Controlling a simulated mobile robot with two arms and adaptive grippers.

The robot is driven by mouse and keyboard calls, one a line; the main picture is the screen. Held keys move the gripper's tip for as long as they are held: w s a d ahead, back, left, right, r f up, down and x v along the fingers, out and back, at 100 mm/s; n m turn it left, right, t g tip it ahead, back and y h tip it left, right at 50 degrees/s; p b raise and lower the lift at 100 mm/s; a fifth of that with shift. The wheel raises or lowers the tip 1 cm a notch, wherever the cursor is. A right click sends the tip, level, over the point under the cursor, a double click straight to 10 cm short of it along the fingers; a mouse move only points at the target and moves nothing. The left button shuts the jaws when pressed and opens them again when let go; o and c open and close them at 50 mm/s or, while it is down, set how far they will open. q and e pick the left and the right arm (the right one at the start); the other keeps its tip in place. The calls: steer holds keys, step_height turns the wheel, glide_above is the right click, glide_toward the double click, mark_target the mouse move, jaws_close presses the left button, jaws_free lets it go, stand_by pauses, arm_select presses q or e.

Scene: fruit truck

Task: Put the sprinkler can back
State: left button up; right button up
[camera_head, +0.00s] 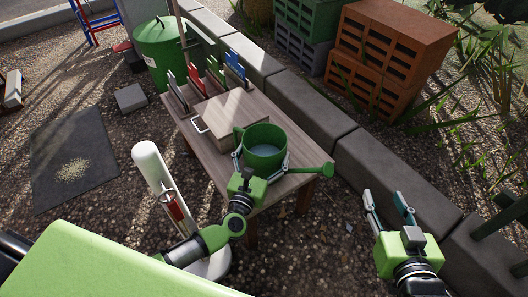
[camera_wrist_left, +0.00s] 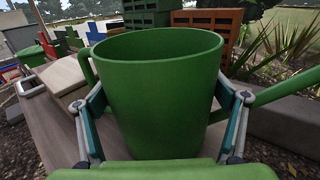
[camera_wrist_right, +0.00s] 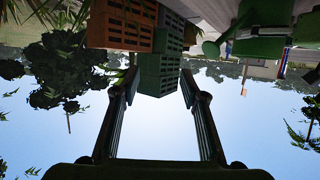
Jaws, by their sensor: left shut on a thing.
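The green sprinkler can (camera_head: 264,158) is at the right front end of the wooden table (camera_head: 236,175), upright, with its spout pointing right and water visible inside. My left gripper (camera_head: 262,165) is shut around the can's body. In the left wrist view the can (camera_wrist_left: 160,90) fills the space between the two fingers, which press on its sides. The can's underside is hidden, so I cannot tell whether it touches the table. My right gripper (camera_head: 389,205) is open and empty, off the table's right side. In the right wrist view its fingers (camera_wrist_right: 158,90) are spread apart with nothing between them.
A wooden box with a handle (camera_head: 224,117) and several coloured upright pieces (camera_head: 215,72) stand on the table. A stone kerb (camera_head: 312,115) runs behind it. Orange crates (camera_head: 390,55) stand beyond.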

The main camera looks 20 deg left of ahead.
arm_select(q)
steer(key=shift+r, duration=0.15)
arm_select(e)
steer(key=shift+w+r, duration=0.1)
steer(key=shift+r, duration=0.1)
arm_select(q)
steer(key=o, duration=1.8)
arm_select(e)
steer(key=shift+r, duration=0.1)
